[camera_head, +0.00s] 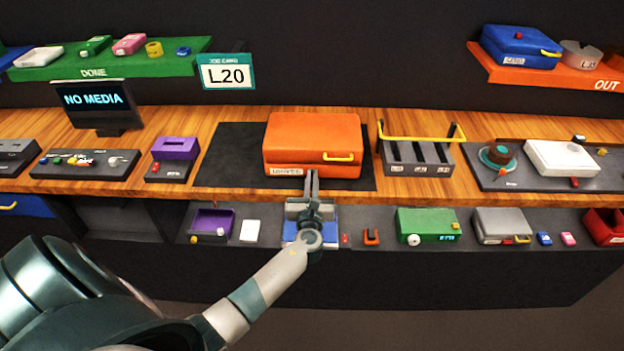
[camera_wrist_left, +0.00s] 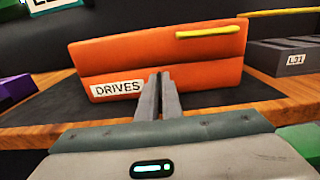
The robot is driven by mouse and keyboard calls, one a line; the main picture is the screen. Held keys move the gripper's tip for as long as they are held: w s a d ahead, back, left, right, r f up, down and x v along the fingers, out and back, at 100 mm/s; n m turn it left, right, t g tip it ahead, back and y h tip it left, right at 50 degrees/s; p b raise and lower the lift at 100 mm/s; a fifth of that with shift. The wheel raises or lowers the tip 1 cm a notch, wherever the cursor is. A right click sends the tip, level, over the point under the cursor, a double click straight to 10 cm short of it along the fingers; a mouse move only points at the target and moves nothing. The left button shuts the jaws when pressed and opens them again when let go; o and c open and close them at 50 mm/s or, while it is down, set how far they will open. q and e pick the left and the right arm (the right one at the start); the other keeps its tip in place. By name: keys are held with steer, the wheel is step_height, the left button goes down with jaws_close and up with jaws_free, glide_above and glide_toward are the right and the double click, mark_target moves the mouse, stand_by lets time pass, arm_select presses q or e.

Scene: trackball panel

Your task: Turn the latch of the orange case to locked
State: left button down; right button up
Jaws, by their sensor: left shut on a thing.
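The orange case (camera_head: 312,140) stands closed on a dark mat, with a yellow handle (camera_head: 340,156) on its front right. Its label (camera_wrist_left: 117,88) reads DRIVES in the left wrist view. My left gripper (camera_head: 313,176) reaches up to the lower front of the case, just right of the label. In the left wrist view its two fingers (camera_wrist_left: 158,90) are nearly together against the case front, shut on the latch. The fingers hide the latch, so its angle cannot be read. A small red spot (camera_head: 323,182) shows beside the fingertips. My right gripper is not in view.
A rack with a yellow bar (camera_head: 420,139) stands right of the case, and a purple box (camera_head: 174,150) stands to the left. A lower shelf holds a green box (camera_head: 427,226) and a grey case (camera_head: 501,224). Bare mat (camera_head: 228,158) lies left of the case.

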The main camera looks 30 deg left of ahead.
arm_select(q)
steer(key=n+b, duration=0.1)
steer(key=n, duration=0.1)
steer(key=n+b, duration=0.1)
steer(key=b, duration=0.1)
steer(key=shift+a+f+n, duration=0.1)
steer(key=shift+f+n, duration=0.1)
steer(key=shift+n, duration=0.2)
steer(key=n+b, duration=0.1)
steer(key=n, duration=0.1)
steer(key=n+b, duration=0.2)
steer(key=shift+s+a+f, duration=0.1)
steer(key=shift+s+a, duration=0.1)
steer(key=n+b, duration=0.3)
steer(key=n, duration=0.2)
steer(key=shift+a+f, duration=0.1)
steer(key=shift+f, duration=0.05)
steer(key=shift+s+f+n+b, duration=0.1)
steer(key=shift+n+b, duration=0.9)
steer(key=shift+n, duration=0.8)
